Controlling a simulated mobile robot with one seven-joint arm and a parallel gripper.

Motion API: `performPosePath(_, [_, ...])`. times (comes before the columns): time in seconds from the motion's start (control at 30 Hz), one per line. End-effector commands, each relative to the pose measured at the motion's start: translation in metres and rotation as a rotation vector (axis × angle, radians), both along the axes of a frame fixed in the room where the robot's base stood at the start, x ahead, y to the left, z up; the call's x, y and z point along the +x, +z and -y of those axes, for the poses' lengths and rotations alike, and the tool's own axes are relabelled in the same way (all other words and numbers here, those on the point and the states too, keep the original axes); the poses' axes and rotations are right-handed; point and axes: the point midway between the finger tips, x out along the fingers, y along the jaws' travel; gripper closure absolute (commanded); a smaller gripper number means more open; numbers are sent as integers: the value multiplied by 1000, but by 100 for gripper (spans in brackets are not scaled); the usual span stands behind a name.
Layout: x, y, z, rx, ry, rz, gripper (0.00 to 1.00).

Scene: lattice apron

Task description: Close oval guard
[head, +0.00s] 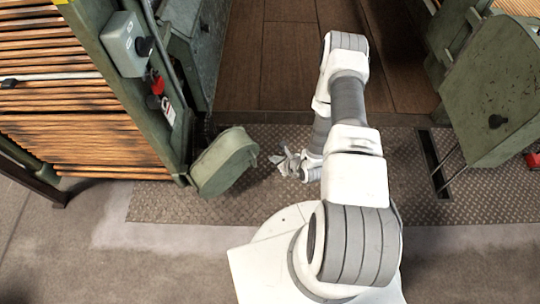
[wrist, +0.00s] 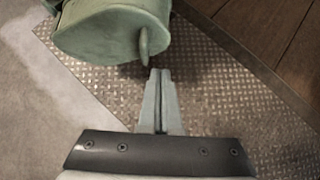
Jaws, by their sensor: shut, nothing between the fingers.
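The oval guard (head: 225,161) is a green, rounded metal cover at the foot of the green machine frame, left of centre in the head view. It stands out at an angle from the frame, swung open over the tread-plate floor. In the wrist view the guard (wrist: 105,32) fills the upper left, with a small curved handle (wrist: 144,46) on its near side. My gripper (head: 277,158) is just right of the guard. In the wrist view my gripper (wrist: 160,72) is shut and empty, its fingertips just below the handle, apparently apart from it.
The green machine frame (head: 125,85) with a grey switch box (head: 126,44) and stacked wooden slats (head: 70,120) is at left. Another green machine (head: 495,115) stands at right. Tread plate (head: 160,205) and brown floor panels (head: 290,65) between them look clear.

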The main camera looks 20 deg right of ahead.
Motion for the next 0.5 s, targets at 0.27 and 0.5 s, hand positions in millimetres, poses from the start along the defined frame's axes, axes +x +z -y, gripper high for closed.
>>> performPosePath(0.27, [39, -46, -15, 1, 2, 2, 100])
performPosePath(0.5, [75, -61, -28, 1, 2, 4, 100])
